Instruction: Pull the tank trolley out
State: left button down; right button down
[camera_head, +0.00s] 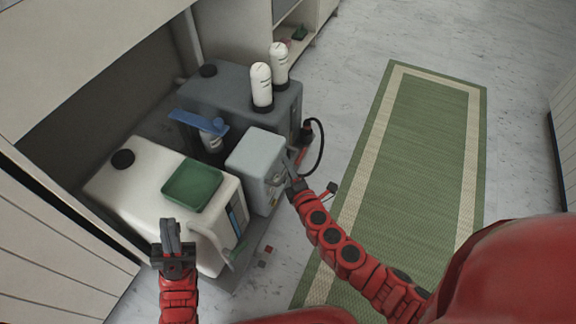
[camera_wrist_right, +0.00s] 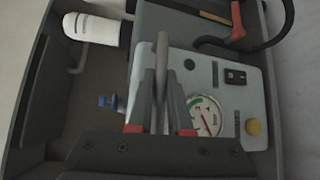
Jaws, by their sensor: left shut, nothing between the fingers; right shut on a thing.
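The tank trolley (camera_head: 247,255) is a low dark tray carrying a white tank (camera_head: 140,180), a dark grey tank (camera_head: 225,88) and a light grey box (camera_head: 254,157). My right gripper (camera_head: 293,184) is at the front of the box. In the right wrist view my right gripper (camera_wrist_right: 161,105) is shut on a grey bar (camera_wrist_right: 162,55), which looks like the trolley's handle. The box's gauge (camera_wrist_right: 205,115) is just behind the fingers. My left gripper (camera_head: 170,232) is shut and empty, in front of the white tank's lower left. The fingers hide part of the bar.
A green tray (camera_head: 192,186) lies on the white tank. White bottles (camera_head: 261,86) stand on the grey tank. A black hose (camera_head: 319,150) loops out at right. The trolley is beneath a counter (camera_head: 70,60). A green rug (camera_head: 415,150) lies on open floor at right.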

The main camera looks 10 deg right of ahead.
jog(key=c, duration=0.8)
grip_release()
jog(key=shift+c, duration=0.2)
jog(key=s+d+r+p, duration=0.1)
jog(key=s+d+r, duration=0.1)
jog(key=s, duration=1.5)
jog(key=shift+d+r+p, duration=0.2)
jog(key=shift+d+p, duration=0.1)
